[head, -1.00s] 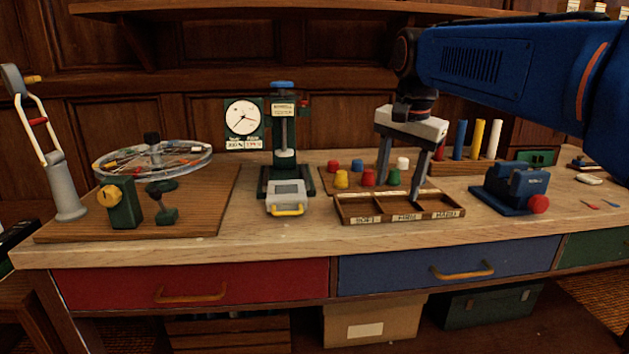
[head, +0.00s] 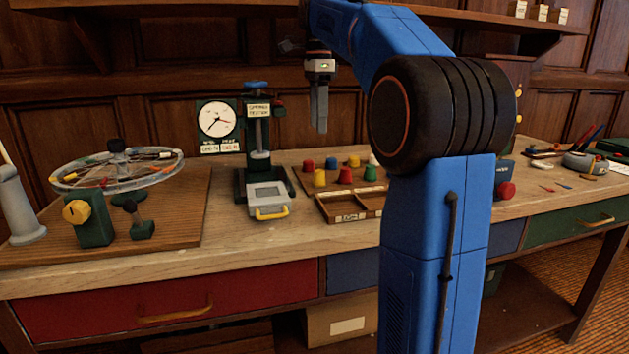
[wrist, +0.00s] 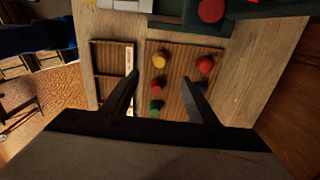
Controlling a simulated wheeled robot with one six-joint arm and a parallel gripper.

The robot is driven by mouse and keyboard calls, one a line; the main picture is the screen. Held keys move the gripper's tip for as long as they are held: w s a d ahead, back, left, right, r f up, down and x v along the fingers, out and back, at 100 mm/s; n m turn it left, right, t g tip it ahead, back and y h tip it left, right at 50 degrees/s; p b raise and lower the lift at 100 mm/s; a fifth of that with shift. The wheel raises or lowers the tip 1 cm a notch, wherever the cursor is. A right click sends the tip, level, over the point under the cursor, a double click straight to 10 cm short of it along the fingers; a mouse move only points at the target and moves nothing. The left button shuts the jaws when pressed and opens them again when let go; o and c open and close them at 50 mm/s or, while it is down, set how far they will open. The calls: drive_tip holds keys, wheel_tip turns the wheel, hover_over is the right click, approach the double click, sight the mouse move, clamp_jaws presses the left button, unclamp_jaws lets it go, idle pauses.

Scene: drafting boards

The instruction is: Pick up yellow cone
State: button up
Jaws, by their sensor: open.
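The yellow cone (head: 319,178), a small blunt peg, stands on a brown ribbed board among other coloured pegs. In the wrist view the yellow cone (wrist: 159,60) is beyond my fingertips, slightly above the middle of the picture. My gripper (head: 320,128) hangs pointing down, above the pegs and apart from them. In the wrist view my gripper (wrist: 160,85) has its two fingers spread with nothing between them. A second yellowish peg (head: 354,161) stands farther back on the board.
Red (head: 345,175) and green (head: 370,173) pegs stand close to the yellow cone. A divided wooden tray (head: 345,208) lies in front. A green press with a dial (head: 217,120) stands at left. My arm hides the right part of the bench.

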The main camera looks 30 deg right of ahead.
approach(320, 171)
drive_tip(key=f, duration=0.5)
drive_tip(key=shift+w+a+f, duration=0.15)
drive_tip(key=shift+w+a, duration=0.05)
drive_tip(key=shift+d+f, duration=0.2)
drive_tip(key=shift+f, duration=2.45)
drive_tip(key=c, duration=1.1)
